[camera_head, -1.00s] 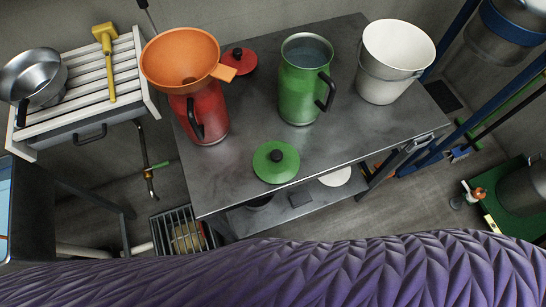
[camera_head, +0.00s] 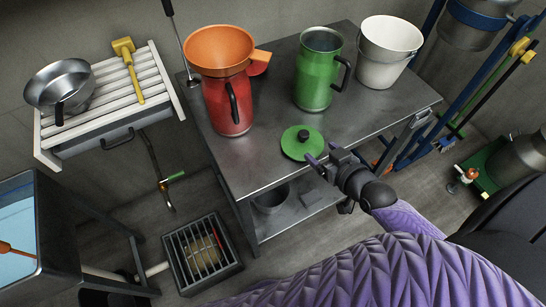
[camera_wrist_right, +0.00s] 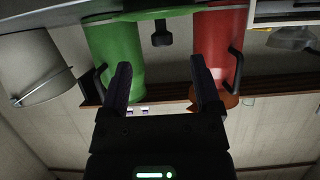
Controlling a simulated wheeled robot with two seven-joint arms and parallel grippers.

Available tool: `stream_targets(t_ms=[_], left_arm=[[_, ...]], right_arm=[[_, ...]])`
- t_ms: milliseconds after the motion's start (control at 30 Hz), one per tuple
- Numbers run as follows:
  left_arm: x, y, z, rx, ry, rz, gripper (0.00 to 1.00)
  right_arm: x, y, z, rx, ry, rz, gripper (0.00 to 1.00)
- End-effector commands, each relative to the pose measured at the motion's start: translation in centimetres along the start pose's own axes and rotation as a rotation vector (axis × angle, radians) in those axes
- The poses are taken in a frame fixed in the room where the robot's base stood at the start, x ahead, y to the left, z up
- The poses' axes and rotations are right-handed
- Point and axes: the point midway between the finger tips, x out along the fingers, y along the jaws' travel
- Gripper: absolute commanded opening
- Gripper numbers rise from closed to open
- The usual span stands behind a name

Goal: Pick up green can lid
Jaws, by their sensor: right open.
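The green can lid (camera_head: 302,143), a flat disc with a dark knob, lies near the front edge of the metal table. My right gripper (camera_head: 322,157) is open and empty, just to the right of the lid and near the table's front edge. In the right wrist view the picture is inverted. The dark knob (camera_wrist_right: 162,35) shows at the top, beyond and between the open fingers (camera_wrist_right: 158,85). The green can (camera_head: 318,72) stands uncovered behind the lid. My left gripper is in neither view.
A red can (camera_head: 228,112) with an orange funnel (camera_head: 215,45) in its mouth stands left of the lid. A white bucket (camera_head: 385,60) stands back right. The metal table (camera_head: 250,160) is bare left of the lid. A floor grate (camera_head: 185,255) lies lower left.

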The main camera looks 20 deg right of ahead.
Motion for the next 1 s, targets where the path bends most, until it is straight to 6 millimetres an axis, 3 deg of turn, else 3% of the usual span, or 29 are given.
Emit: stream_targets(t_ms=[500,767,1000], left_arm=[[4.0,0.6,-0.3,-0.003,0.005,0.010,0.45],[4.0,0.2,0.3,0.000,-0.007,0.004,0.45],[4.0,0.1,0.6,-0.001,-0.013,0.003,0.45]], right_arm=[[9.3,-0.6,-1.1,0.002,0.012,-0.002,0.81],[9.8,-0.6,-1.4,0.001,0.010,-0.003,0.81],[9.8,-0.6,-1.4,0.001,0.010,-0.003,0.32]])
